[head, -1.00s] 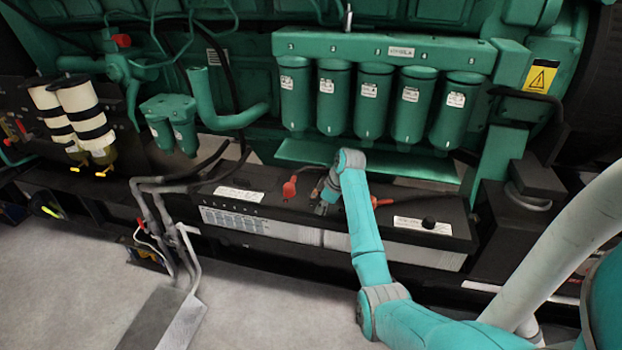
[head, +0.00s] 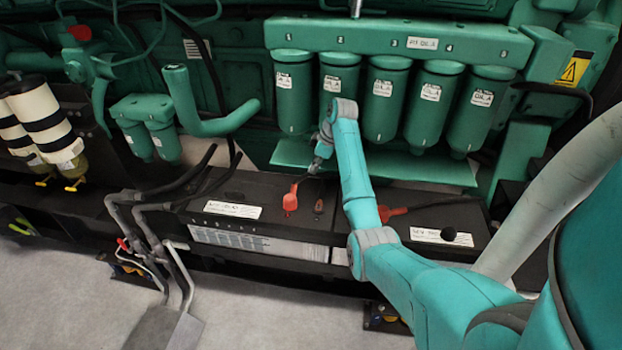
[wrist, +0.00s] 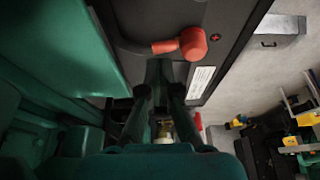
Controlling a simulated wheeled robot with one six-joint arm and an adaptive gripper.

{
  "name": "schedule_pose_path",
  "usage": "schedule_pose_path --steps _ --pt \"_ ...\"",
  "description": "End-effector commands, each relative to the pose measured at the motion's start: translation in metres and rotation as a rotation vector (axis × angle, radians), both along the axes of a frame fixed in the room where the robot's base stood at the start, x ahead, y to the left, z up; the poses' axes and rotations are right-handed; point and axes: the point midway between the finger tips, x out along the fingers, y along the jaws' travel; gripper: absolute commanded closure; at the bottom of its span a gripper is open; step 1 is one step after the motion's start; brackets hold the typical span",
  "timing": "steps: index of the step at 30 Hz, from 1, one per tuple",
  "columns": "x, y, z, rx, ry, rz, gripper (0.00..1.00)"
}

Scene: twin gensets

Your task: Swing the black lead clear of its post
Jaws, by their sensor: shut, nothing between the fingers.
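My gripper (head: 318,165) is above and behind the battery tops in the head view. Its fingers (wrist: 160,72) are together and empty in the wrist view. Below it, a small brownish fitting, perhaps a bare post (head: 318,206), stands on the left battery (head: 265,212). A red terminal boot (head: 291,198) sits just left of it, with a dark lead curving up behind my gripper. The wrist view shows one red boot (wrist: 192,43) with a dark lead. I cannot tell which lead is the black one.
Green filters (head: 388,100) hang behind and above the batteries, with a green ledge (head: 420,168) below them. Grey and black cables (head: 150,215) cross the left battery's end. Pale floor (head: 270,310) is open in front.

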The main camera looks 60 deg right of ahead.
Motion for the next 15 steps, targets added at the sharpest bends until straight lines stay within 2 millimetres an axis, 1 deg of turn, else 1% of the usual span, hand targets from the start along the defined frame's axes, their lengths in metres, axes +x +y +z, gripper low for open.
schedule_pose_path --steps 5,15 --pt "0.006 0.004 -0.018 0.002 0.002 0.001 1.0" --pt "0.026 0.012 -0.077 0.003 0.002 0.001 1.0"
